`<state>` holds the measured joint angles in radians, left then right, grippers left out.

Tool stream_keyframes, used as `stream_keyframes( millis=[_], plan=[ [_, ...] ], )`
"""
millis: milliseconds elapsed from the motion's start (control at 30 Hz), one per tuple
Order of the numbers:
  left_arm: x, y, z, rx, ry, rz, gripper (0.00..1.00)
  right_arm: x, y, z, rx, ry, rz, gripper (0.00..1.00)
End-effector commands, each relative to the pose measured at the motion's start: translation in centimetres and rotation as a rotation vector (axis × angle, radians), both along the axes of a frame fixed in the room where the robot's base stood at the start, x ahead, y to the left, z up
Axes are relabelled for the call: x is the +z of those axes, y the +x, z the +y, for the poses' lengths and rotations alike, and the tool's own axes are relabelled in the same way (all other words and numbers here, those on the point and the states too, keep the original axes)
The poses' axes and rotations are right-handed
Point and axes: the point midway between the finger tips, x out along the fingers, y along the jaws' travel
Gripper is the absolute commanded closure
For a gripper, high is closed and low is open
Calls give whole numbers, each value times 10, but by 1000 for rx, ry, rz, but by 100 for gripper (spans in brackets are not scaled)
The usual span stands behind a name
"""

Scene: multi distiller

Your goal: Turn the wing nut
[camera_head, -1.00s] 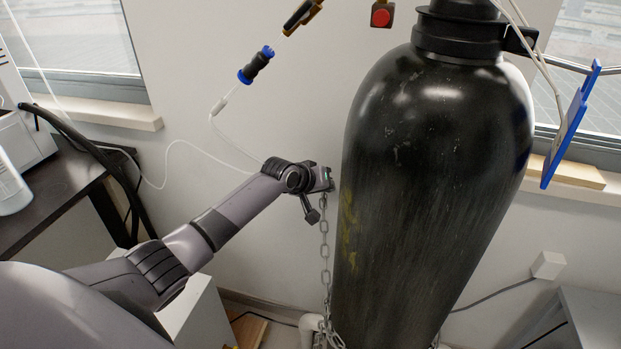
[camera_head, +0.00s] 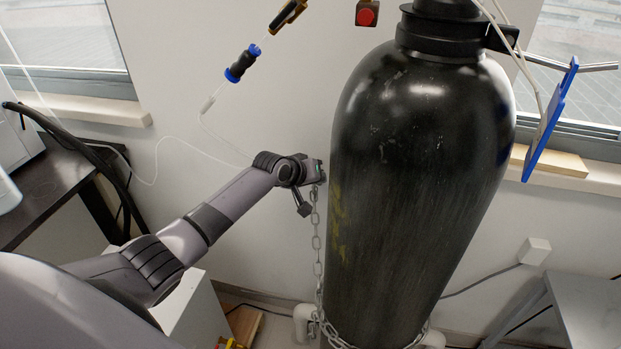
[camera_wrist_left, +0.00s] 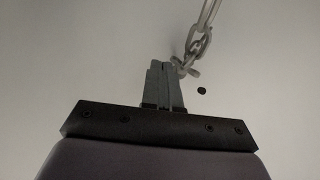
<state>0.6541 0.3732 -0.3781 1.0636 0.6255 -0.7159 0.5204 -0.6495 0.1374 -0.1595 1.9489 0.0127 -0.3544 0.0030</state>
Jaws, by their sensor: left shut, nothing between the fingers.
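My left gripper (camera_head: 316,172) is at the wall, just left of the large black gas cylinder (camera_head: 415,150). In the left wrist view its two grey fingers (camera_wrist_left: 164,85) are together, with nothing visible between them. A metal chain (camera_wrist_left: 201,40) comes down from the top and ends right beside the fingertips. A small pale piece (camera_wrist_left: 188,69) is at the chain's lower end, partly behind the fingers; I cannot tell whether it is the wing nut or whether the fingers touch it. In the head view the wing nut cannot be made out. My right gripper is not in view.
The chain (camera_head: 317,240) hangs below my left gripper and goes round the cylinder low down. A dark table (camera_head: 50,190) stands at the left and a grey one (camera_head: 590,305) at the right. A small dark spot (camera_wrist_left: 201,91) is on the wall near the fingers.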

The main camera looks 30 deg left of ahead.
Motion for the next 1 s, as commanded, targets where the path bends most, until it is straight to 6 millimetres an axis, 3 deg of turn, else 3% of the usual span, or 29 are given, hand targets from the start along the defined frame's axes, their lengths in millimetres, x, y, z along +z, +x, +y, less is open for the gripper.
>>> stream_keyframes(
  millis=[467, 800, 1000],
  plan=[
    [18, 0, 0, 1, 1, 0, 100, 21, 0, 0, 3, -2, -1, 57],
    [58, 1, 0, 1, 0, 1, 100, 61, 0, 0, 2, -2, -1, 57],
    [68, -16, -3, 0, 1, -1, 100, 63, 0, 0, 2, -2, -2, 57]
  ],
)
